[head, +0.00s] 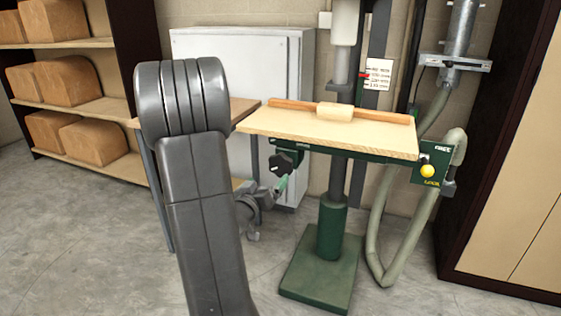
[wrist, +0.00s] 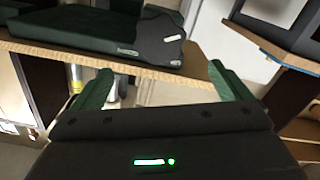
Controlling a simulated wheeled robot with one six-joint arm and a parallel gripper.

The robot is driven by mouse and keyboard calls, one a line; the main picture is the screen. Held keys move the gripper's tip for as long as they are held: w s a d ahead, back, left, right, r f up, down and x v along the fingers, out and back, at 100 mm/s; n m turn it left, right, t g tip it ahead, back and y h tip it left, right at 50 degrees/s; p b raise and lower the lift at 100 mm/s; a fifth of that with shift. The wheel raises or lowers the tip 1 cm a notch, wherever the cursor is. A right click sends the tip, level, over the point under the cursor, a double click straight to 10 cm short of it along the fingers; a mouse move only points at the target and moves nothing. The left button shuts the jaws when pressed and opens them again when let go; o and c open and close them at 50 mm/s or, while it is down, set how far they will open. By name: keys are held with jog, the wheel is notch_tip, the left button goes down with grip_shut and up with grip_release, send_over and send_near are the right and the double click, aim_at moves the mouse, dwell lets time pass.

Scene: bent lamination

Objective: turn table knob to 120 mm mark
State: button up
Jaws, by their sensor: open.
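A dark lobed knob (head: 287,162) sits under the left front edge of the wooden machine table (head: 380,142). My gripper (head: 281,185) is just below the knob in the head view, with a green finger pointing up toward it. In the wrist view my gripper (wrist: 160,70) has its two green fingers wide apart with nothing held between them.
An orange-brown bar with a pale block (head: 335,111) lies on the table. A green box (head: 431,160) with a yellow button (head: 427,171) is at the table's right. A grey hose (head: 381,260) hangs beside the green column base (head: 322,274). A wooden bench (head: 240,107) stands left.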

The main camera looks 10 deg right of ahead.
aim_at(279, 165)
jog(key=x, duration=1.2)
jog(key=shift+d, duration=0.1)
jog(key=c, duration=1)
